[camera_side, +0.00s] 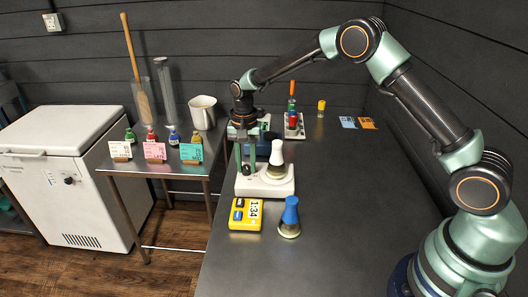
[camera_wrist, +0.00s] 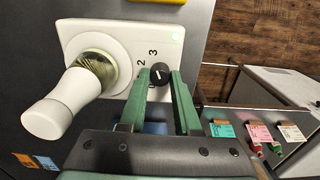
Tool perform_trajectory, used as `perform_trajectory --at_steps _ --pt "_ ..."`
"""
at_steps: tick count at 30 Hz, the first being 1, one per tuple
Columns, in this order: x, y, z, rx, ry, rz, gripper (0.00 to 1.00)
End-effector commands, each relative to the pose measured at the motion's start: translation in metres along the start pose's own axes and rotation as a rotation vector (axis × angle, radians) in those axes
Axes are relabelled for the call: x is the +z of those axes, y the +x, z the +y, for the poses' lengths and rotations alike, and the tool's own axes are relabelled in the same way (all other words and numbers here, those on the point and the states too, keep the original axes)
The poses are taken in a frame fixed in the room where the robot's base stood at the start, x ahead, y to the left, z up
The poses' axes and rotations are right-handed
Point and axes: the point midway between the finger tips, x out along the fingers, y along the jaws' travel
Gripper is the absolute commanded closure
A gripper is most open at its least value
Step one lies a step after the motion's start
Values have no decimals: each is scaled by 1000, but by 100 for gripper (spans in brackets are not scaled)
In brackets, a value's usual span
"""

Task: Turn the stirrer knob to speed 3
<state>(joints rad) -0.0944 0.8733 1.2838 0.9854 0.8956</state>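The stirrer is a white plate (camera_side: 265,187) on the dark bench; it also shows in the wrist view (camera_wrist: 172,32). Its black round knob (camera_wrist: 160,75) has a short pale pointer mark, seemingly turned leftward. A 2 and a 3 are readable beside it; another figure below is partly covered by a finger. My gripper (camera_wrist: 160,78) has two green fingers, one on each side of the knob, with narrow space between; contact with it is not visible.
A white-capped flask (camera_side: 277,160) stands on the plate beside my fingers. A yellow timer (camera_side: 246,215) and a blue-capped flask (camera_side: 289,217) stand in front. A dark blue-based device is close behind. The bench's right side is clear.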

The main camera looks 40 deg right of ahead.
Motion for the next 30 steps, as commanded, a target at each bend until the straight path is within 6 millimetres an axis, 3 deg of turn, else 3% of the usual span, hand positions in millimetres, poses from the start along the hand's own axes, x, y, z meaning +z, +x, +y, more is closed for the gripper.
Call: perform_trajectory --at_steps 1,2,14,17,30 --pt "-1 -2 0 -2 1 2 50" --pt "-1 -1 0 -2 1 2 39" --pt "-1 -5 0 -2 0 2 39" --pt "-1 -16 -1 -3 0 3 39" --pt "-1 -100 0 -4 0 3 39"
